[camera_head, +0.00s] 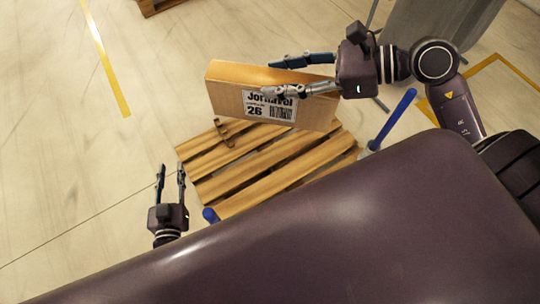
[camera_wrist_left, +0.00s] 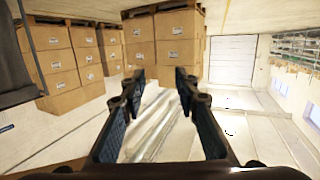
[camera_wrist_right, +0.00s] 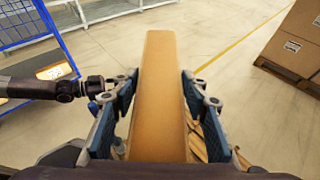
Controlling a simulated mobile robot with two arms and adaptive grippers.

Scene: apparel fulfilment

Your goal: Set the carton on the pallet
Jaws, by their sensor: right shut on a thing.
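The brown carton (camera_head: 228,95) has a white label reading "26" and is in the head view above the far side of the wooden pallet (camera_head: 270,165). My right gripper (camera_head: 272,78) is shut on the carton, with one finger on each broad side. In the right wrist view the carton (camera_wrist_right: 160,95) stands between both fingers. Whether its lower edge touches the pallet I cannot tell. The pallet slats also show a little in the right wrist view (camera_wrist_right: 215,140). My left gripper (camera_head: 170,172) is open and empty, left of the pallet.
Blue-ended handles (camera_head: 392,118) stand close to the pallet's right and near sides. Stacked cartons (camera_wrist_left: 165,45) show in the left wrist view. A blue mesh cart (camera_wrist_right: 30,40) and a loaded pallet (camera_wrist_right: 295,45) show in the right wrist view. Floor left of the pallet is clear.

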